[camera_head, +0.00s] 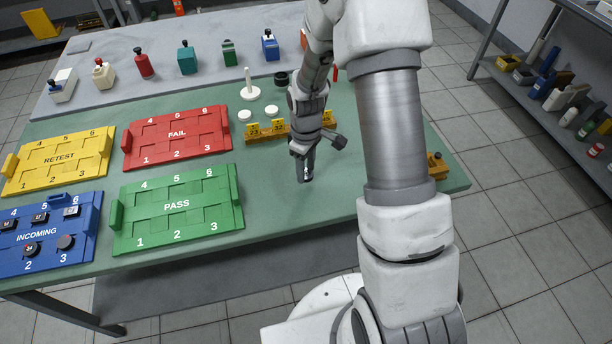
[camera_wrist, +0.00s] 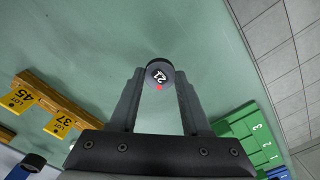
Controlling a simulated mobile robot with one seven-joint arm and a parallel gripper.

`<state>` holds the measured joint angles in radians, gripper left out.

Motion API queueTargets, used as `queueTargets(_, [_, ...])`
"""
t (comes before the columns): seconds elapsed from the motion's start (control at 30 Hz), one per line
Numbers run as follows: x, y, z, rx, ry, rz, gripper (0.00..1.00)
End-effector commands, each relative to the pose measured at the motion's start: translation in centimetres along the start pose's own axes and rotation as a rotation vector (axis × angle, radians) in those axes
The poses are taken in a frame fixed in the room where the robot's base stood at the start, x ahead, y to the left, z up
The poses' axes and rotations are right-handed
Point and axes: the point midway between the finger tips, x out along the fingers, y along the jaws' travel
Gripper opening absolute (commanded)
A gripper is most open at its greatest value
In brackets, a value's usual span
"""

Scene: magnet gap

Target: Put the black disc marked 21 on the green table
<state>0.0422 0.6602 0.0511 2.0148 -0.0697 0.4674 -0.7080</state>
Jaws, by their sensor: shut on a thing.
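In the head view the fingers mostly hide the disc. The bare green top (camera_wrist: 90,40) fills much of the wrist view. I cannot tell whether the disc touches the table or is a little above it.
The green PASS tray (camera_head: 178,207), red FAIL tray (camera_head: 177,137), yellow RETEST tray (camera_head: 60,160) and blue INCOMING tray (camera_head: 46,235) with several dark pieces stand left. A yellow tagged rack (camera_head: 265,137) is behind my gripper. The table in front of it is bare.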

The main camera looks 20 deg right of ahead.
Motion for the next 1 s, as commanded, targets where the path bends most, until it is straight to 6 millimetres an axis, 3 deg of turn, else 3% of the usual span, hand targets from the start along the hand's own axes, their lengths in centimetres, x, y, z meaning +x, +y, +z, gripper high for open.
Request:
queueTargets(0.2, [3.2,-0.1,0.1,0.000,-0.003,-0.002,0.00])
queueTargets(0.6, [3.9,-0.1,0.1,0.000,0.000,0.000,0.00])
queueTargets(0.63, [3.7,-0.1,0.1,0.000,0.000,0.000,0.53])
queueTargets(0.77, [3.7,-0.1,0.1,0.000,-0.001,0.000,0.76])
queueTargets(1.0, [3.7,-0.1,0.1,0.000,-0.001,0.000,0.77])
